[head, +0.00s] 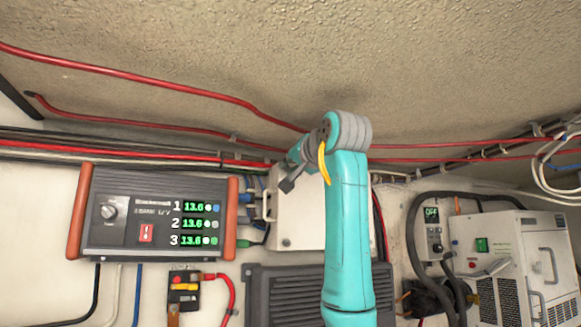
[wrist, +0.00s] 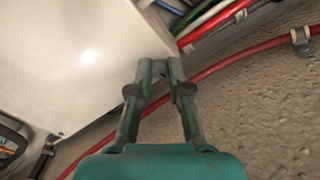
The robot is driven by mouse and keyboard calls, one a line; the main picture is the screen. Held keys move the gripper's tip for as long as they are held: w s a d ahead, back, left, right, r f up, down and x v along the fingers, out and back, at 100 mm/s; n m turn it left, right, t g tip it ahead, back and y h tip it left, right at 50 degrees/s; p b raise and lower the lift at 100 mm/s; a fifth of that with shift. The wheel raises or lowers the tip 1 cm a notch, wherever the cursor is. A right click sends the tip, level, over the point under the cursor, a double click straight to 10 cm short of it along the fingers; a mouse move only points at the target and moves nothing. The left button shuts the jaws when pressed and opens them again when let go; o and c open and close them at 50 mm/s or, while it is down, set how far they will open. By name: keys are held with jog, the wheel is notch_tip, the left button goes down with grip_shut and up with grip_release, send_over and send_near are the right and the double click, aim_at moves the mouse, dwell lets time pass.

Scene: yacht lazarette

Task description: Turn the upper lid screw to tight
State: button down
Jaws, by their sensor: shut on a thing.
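The white junction box (head: 305,222) is on the wall in the middle of the head view, partly behind my arm. Its lid (wrist: 75,60) fills the upper left of the wrist view. My gripper (head: 287,185) is at the box's upper left part. In the wrist view my gripper (wrist: 160,68) has its fingertips close together at the lid's corner, shut on the upper lid screw. The screw is hidden between the fingertips, so its turn position cannot be seen. A small lower screw (head: 286,242) shows near the lid's lower left.
A battery monitor panel (head: 150,215) with orange side grips is left of the box. A dark finned unit (head: 275,290) sits below it. Red cables (wrist: 240,52) run close beside the gripper. A white vented unit (head: 510,265) stands at the right.

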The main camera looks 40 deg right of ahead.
jog(key=shift+m, duration=0.8)
jog(key=c, duration=1.1)
grip_release()
jog(key=v, duration=1.2)
jog(key=shift+s, duration=0.1)
